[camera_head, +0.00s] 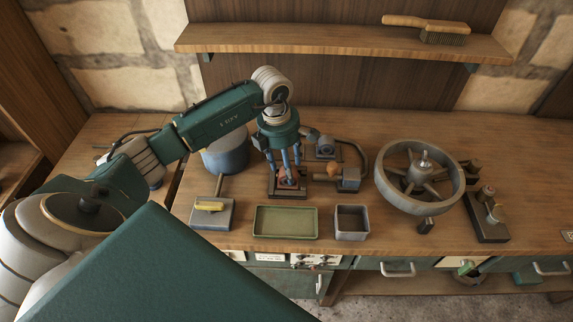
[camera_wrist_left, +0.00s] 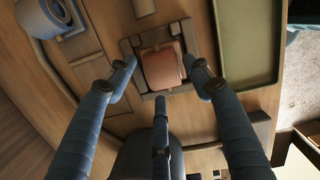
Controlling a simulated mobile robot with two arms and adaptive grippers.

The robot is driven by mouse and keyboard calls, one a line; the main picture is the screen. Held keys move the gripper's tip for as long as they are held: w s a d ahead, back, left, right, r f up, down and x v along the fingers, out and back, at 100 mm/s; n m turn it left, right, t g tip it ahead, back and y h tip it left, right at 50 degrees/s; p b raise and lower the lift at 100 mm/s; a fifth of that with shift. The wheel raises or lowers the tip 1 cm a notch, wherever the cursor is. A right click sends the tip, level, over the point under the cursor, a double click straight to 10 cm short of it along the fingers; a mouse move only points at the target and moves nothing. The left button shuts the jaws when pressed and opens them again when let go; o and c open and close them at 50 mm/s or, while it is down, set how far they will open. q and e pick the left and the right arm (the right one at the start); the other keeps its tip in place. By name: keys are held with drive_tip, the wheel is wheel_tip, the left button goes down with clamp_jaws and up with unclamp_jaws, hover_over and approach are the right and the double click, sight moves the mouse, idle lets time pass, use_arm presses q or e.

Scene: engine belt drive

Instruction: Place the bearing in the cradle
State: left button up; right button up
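A copper-coloured bearing (camera_head: 287,176) with a curved top sits within a dark square cradle (camera_head: 288,195) on the bench. In the left wrist view the bearing (camera_wrist_left: 162,68) lies inside the frame of the cradle (camera_wrist_left: 187,34). Whether it is fully seated I cannot tell. My left gripper (camera_head: 284,168) points down over the cradle, its blue fingers spread around the bearing. In the wrist view the fingertips show gaps to the bearing, so the gripper looks open and empty. The fingers partly hide the bearing in the head view. My right gripper is not in view.
A green tray (camera_head: 285,236) and a grey box (camera_head: 351,236) stand in front. Right of the cradle are a small motor-like unit (camera_head: 348,184) and a large spoked wheel (camera_head: 388,183).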

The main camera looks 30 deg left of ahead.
sight(282, 171)
use_arm(q)
drive_tip(key=shift+r, duration=0.35)
wheel_tip(282, 171, up, 12)
drive_tip(key=s+a+b, duration=0.1)
drive_tip(key=b, duration=0.2)
drive_tip(key=shift+f+b, duration=0.25)
drive_tip(key=shift+b, duration=0.05)
